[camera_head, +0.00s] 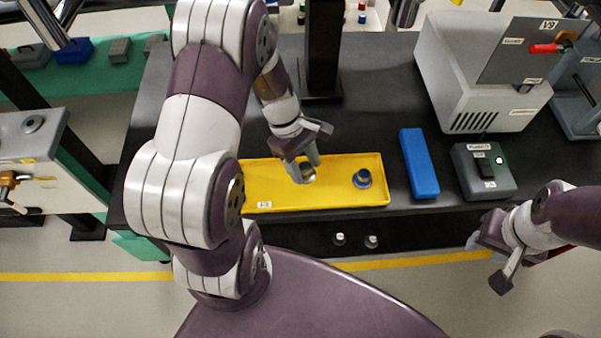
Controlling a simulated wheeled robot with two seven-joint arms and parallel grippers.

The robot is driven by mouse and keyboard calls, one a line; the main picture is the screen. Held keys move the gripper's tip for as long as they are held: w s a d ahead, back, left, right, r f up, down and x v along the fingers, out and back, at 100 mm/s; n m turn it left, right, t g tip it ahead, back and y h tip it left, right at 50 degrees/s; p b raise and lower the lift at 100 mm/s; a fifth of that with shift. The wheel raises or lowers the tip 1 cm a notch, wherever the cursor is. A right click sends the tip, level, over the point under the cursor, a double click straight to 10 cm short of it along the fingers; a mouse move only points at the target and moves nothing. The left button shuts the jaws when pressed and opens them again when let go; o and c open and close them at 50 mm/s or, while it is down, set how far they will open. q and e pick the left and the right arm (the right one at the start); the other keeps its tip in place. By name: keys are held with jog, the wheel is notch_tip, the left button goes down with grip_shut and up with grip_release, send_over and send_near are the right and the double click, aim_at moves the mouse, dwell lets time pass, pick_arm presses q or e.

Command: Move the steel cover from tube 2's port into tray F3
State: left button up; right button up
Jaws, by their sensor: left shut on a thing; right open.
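My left gripper (302,177) is shut on a small round silvery piece, the steel cover (309,175). It holds the cover over or in the yellow tray (330,206), left of the tray's middle. I cannot tell whether the cover touches the tray floor. The tray's label (264,204) is too small to read surely. My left arm hides the tray's left end. My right gripper (488,262) is open and empty at the lower right, in front of the bench. I cannot make out which part is tube 2's port.
A blue block (419,164) and a grey control box (483,171) stand right of the tray. A large grey instrument (478,90) stands behind them. A dark post (323,50) rises behind the tray.

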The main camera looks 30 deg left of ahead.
pick_arm(q)
jog(key=shift+a+f, duration=0.35)
jog(key=shift+a, duration=0.1)
jog(key=f, duration=0.2)
jog(key=f+b, duration=0.1)
jog(key=shift+s+f, duration=0.2)
jog(key=shift+f, duration=0.15)
jog(key=shift+w+f, duration=0.1)
jog(key=shift+w, duration=0.05)
jog(key=shift+f, duration=0.15)
jog(key=o, duration=1)
jog(key=shift+o, duration=0.2)
jog(key=s+p+v, duration=0.1)
jog(key=p+v, duration=0.1)
jog(key=v, duration=1)
jog(key=s+d+r+m+t+y, duration=0.1)
jog(key=s+d+r+m+y, duration=0.1)
jog(key=m, duration=0.6)
jog(key=s+d+r+m+t+y, duration=0.1)
jog(key=s+d+m+y, duration=0.1)
jog(key=d+m, duration=0.3)
jog(key=m, duration=0.3)
jog(key=shift+s+d+r, duration=0.2)
jog(key=shift+s+r, duration=0.1)
jog(key=shift+r, duration=0.05)
